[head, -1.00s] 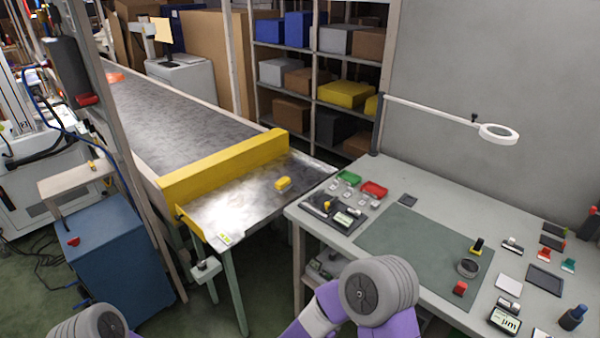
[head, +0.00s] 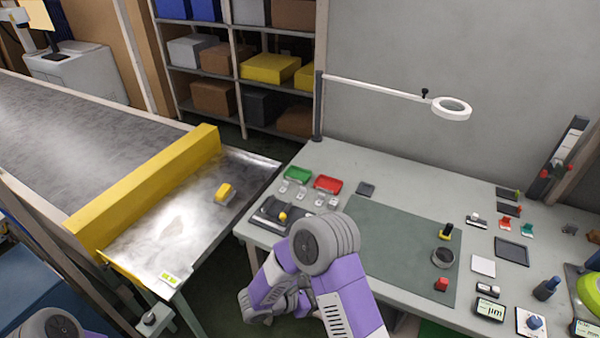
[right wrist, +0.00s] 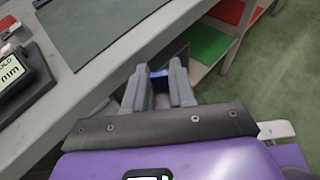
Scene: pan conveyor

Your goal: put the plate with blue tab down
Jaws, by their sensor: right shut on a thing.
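In the right wrist view my right gripper (right wrist: 162,76) is shut on a small blue piece, the blue tab (right wrist: 159,73), which shows between its fingertips. A dark flat shape behind the fingers may be the plate, but I cannot tell its outline. The gripper is beside the table's edge, over the gap between tabletop and floor. In the head view my right arm reaches in at the bottom middle, in front of the table (head: 420,190), and its held piece cannot be made out. My left gripper is not in view; only part of my left arm shows.
A metal conveyor end (head: 165,235) with a yellow block (head: 225,192) stands left. A lamp arm (head: 385,90) overhangs the back.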

